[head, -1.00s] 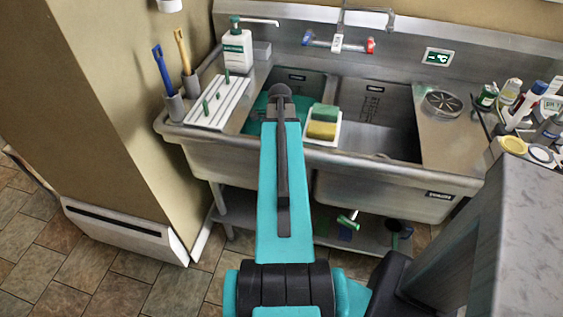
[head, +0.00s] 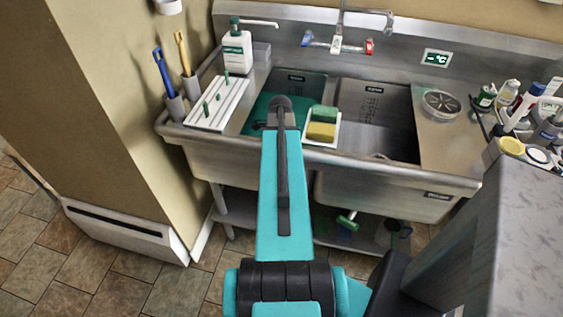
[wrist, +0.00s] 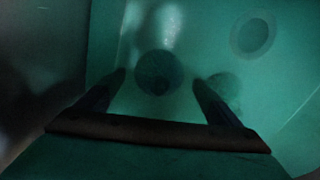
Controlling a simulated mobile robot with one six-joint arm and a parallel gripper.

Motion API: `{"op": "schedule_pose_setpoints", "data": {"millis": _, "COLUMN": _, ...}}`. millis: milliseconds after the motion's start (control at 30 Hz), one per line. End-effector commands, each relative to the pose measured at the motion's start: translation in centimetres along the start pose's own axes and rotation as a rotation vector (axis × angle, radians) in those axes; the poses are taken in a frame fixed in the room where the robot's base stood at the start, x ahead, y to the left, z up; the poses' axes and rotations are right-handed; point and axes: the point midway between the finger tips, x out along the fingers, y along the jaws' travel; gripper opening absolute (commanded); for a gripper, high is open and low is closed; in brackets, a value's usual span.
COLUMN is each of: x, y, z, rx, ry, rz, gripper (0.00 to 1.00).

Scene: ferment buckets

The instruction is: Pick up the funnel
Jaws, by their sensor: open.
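In the wrist view my gripper (wrist: 159,79) is open, its two dark fingers reaching down into a dim teal basin. A dark round shape (wrist: 158,70) lies between and just beyond the fingertips. It may be the funnel, but the view is too dark to be sure. A paler ring (wrist: 253,35) lies on the basin floor at upper right; I cannot tell what it is. In the head view my arm reaches over the left sink basin (head: 258,112), which looks teal inside. My gripper is hidden there, and no funnel can be made out.
A sponge tray (head: 322,142) with green and yellow sponges sits on the divider, close right of my arm. A white rack (head: 217,103) and a soap bottle (head: 237,50) stand left. The faucet (head: 338,42) is behind. The right basin (head: 375,120) looks empty.

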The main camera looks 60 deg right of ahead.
Motion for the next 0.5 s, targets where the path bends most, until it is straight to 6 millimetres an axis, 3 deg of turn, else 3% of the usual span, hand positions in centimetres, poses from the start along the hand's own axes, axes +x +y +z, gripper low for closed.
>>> {"op": "schedule_pose_setpoints", "data": {"millis": 233, "x": 1.9, "y": 0.0, "z": 0.0, "rx": 0.0, "ry": 0.0, "rz": 0.001, "gripper": 0.87}}
{"op": "schedule_pose_setpoints", "data": {"millis": 500, "x": 2.3, "y": 0.0, "z": 0.0, "rx": -0.001, "ry": 0.0, "rz": 0.0, "gripper": 0.87}}
